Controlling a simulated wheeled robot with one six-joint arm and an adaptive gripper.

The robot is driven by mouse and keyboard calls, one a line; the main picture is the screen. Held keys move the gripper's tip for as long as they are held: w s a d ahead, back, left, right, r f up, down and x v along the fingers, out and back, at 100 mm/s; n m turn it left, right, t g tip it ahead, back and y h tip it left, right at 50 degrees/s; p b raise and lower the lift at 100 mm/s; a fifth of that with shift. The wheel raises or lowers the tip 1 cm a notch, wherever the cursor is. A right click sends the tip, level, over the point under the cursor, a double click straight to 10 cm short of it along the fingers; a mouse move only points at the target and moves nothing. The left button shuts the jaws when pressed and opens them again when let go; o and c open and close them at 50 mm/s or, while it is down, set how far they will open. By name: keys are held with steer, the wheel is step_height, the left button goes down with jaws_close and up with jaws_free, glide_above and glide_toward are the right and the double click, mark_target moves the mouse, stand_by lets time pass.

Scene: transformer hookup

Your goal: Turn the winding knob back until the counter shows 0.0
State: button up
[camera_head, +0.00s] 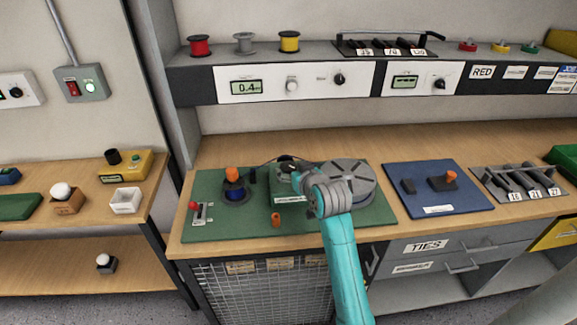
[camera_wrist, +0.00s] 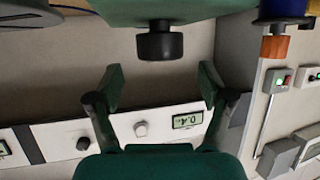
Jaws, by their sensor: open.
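The counter (camera_head: 247,87) on the white wall panel reads about 0.4; it also shows in the wrist view (camera_wrist: 187,120). A black ribbed knob (camera_wrist: 160,42) sticks out from a green block (camera_wrist: 165,10) in the wrist view; it looks like the winding knob. My gripper (camera_wrist: 160,82) is open, its two fingers apart on either side of the knob's line. The knob appears just beyond the fingertips, with no visible contact. In the head view my gripper (camera_head: 300,180) is over the green winding board (camera_head: 235,222), and my wrist hides part of the winder there.
A blue spool with an orange top (camera_head: 235,187) and a large grey reel (camera_head: 349,175) flank my gripper. A small orange peg (camera_head: 276,219) and a red-tipped lever (camera_head: 194,207) stand on the board. A blue board (camera_head: 437,188) lies to the right.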

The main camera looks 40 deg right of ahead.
mark_target(289, 166)
steer(key=shift+x, duration=2.35)
steer(key=c, duration=1.2)
